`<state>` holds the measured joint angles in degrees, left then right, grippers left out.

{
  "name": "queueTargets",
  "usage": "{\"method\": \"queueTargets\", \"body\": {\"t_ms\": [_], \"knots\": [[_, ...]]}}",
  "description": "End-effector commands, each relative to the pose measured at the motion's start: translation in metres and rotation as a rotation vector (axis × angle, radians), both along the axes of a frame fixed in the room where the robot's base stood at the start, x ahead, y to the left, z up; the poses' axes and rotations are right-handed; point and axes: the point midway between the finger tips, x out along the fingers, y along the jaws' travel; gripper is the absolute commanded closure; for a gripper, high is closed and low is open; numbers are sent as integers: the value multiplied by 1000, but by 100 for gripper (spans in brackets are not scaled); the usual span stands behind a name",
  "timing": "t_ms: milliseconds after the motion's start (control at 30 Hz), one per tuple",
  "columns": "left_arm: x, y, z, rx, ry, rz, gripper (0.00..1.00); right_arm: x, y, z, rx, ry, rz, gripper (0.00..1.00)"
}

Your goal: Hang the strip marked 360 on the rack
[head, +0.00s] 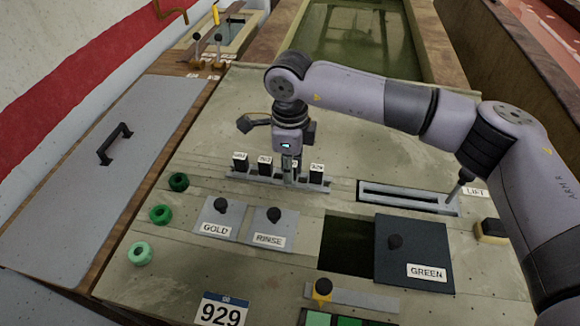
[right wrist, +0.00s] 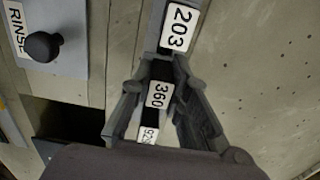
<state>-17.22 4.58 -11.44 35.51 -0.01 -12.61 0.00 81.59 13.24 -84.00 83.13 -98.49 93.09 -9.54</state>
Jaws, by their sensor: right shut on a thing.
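The strip marked 360 (right wrist: 159,95) shows between the fingers of my right gripper (right wrist: 158,105) in the right wrist view, with a white label on a dark top. In the head view my right gripper (head: 290,170) points down over a grey holder (head: 250,178) and is shut on this strip, mostly hiding it. I cannot tell whether the strip is raised from the holder. A strip marked 203 (right wrist: 180,27) is on one side of it and a partly hidden strip (right wrist: 149,135) on the other. Other dark-topped strips (head: 265,165) stand upright in the holder. My left gripper is out of view.
A slotted grey fixture (head: 400,197) by the LIFT label lies right of the holder. GOLD (head: 217,214) and RINSE (head: 268,222) lids with black knobs lie in front. A dark opening (head: 347,246) sits beside the GREEN lid (head: 412,250). Green knobs (head: 160,214) are at left.

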Motion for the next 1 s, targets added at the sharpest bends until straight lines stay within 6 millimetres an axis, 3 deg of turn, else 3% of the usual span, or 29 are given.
{"method": "queueTargets", "body": {"t_ms": [367, 733, 1000], "knots": [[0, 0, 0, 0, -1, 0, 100, 0, 0, 0, 0, 0, 0, 60], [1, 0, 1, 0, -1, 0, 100, 0, 0, 2, 0, 0, 0, 60], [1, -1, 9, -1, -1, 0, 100, 0, 0, 22, 0, -2, 0, 60]]}}
